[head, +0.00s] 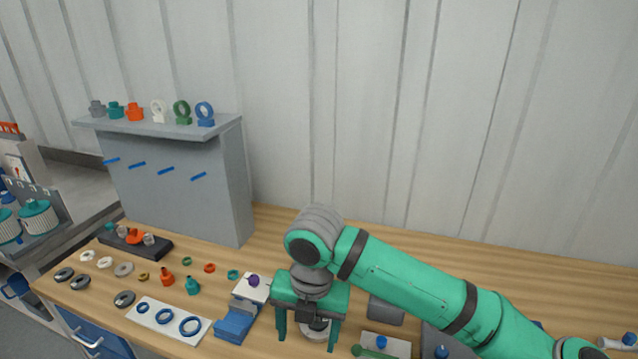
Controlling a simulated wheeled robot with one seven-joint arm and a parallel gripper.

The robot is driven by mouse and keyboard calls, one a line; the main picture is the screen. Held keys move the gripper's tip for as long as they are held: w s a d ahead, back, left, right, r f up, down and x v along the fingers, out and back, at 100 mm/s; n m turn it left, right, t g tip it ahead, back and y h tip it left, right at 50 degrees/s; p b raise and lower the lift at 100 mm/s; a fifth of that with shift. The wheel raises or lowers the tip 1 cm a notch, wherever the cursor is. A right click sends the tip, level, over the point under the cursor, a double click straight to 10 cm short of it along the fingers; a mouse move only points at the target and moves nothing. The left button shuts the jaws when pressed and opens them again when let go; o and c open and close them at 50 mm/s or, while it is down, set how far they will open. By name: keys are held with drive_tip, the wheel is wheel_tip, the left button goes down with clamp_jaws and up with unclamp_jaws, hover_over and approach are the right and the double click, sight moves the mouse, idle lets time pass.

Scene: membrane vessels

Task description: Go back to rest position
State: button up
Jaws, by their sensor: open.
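My gripper (308,334) points down over the wooden bench, at the end of my green arm. Its two green fingers are apart. A round white and dark piece (316,328) shows between and behind the fingers; I cannot tell whether they touch it. Nothing is seen lifted in the gripper.
A blue and white fixture (238,318) stands just left of the gripper. A white plate (168,319) with blue rings lies further left, near several loose rings and fittings. A grey shelf unit (180,180) stands behind. Grey blocks (386,309) lie right of the gripper, under my arm.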

drive_tip(key=w+a+r+m+t+y, duration=0.3)
drive_tip(key=a+m+t+y, duration=0.3)
drive_tip(key=a, duration=0.6)
drive_tip(key=w+a+r+m+t+y, duration=0.2)
drive_tip(key=w+a+m+t+y, duration=0.15)
drive_tip(key=a+m+y, duration=0.7)
drive_tip(key=s+d+f+m+t+h, duration=0.4)
drive_tip(key=s+d+f+m+h, duration=0.3)
drive_tip(key=f, duration=0.3)
drive_tip(key=s+d+f+m+t+h, duration=0.45)
drive_tip(key=d+f+m+h, duration=0.2)
drive_tip(key=f+m, duration=0.3)
drive_tip(key=s+d+f+g+h, duration=0.1)
drive_tip(key=s+d, duration=0.4)
drive_tip(key=s, duration=0.7)
drive_tip(key=s+d+f+g+h, duration=0.1)
drive_tip(key=s+d, duration=0.5)
drive_tip(key=s, duration=0.7)
wheel_tip(320, 180, down, 3)
drive_tip(key=shift+r+m+g+h, duration=0.15)
drive_tip(key=shift+m+g+h, duration=0.25)
drive_tip(key=shift+h, duration=0.5)
